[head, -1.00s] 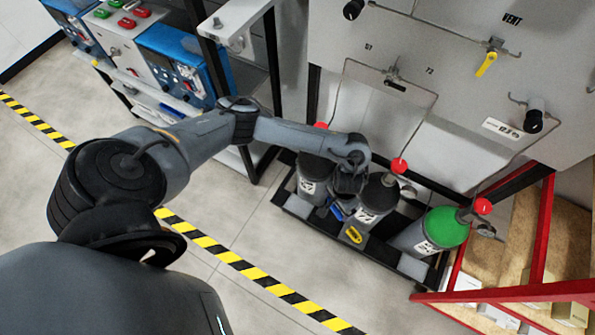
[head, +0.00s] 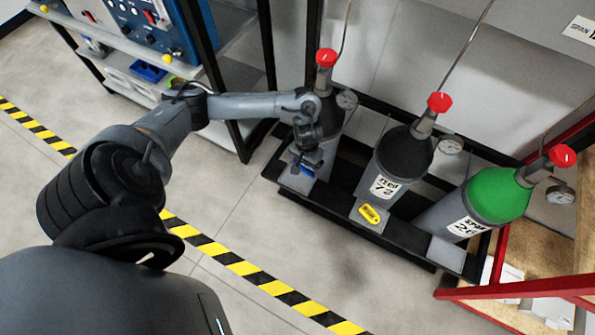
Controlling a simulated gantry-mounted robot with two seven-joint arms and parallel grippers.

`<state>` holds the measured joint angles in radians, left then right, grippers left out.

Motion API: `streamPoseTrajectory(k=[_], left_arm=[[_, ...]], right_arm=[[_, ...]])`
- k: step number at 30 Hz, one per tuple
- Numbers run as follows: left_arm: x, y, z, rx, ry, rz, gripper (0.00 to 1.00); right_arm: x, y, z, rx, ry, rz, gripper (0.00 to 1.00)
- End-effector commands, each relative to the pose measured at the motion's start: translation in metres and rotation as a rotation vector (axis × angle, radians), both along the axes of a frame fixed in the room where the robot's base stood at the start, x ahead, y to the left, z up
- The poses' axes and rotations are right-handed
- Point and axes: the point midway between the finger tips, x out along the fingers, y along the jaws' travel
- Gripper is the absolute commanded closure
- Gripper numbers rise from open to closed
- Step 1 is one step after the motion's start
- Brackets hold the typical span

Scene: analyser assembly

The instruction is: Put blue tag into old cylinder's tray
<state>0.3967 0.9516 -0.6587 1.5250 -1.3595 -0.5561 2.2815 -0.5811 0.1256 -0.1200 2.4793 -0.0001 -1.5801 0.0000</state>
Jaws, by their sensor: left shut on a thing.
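My left gripper (head: 307,162) is shut on the blue tag (head: 301,171), which is small and partly hidden by the fingers. It is low in front of the leftmost cylinder (head: 327,112), at the grey tray (head: 293,184) there. I cannot tell whether the tag touches the tray. The cylinder is dark with a red valve knob, and my arm hides much of its front. My right gripper is not in view.
A green-topped cylinder (head: 495,196) stands at the right of the black rack (head: 330,205), with an empty grey tray (head: 446,254) before it. A red-framed shelf (head: 515,291) borders the rack on the right. Another shelf stands left. The floor in front is clear.

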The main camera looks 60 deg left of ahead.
Motion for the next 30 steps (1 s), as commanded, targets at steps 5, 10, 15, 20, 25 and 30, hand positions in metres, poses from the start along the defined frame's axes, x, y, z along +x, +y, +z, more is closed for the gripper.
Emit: streamPoseTrajectory(k=[5,10,15,20,25,30], left_arm=[[-0.004,0.025,-0.052,0.002,0.001,0.047,0.44],[-0.006,0.039,-0.070,0.000,0.000,0.074,0.44],[-0.007,0.046,-0.082,0.000,0.000,0.085,0.44],[-0.008,0.047,-0.103,0.000,0.002,0.087,0.44],[-0.007,0.047,-0.131,0.000,0.001,0.087,0.44],[-0.007,0.047,-0.142,0.000,0.000,0.087,0.44]], right_arm=[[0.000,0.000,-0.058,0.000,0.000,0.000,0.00],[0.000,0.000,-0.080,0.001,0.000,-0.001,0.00],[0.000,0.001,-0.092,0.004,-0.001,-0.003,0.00],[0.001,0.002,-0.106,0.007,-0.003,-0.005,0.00],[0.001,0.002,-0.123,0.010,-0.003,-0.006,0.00],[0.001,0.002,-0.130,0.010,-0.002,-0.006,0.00]])
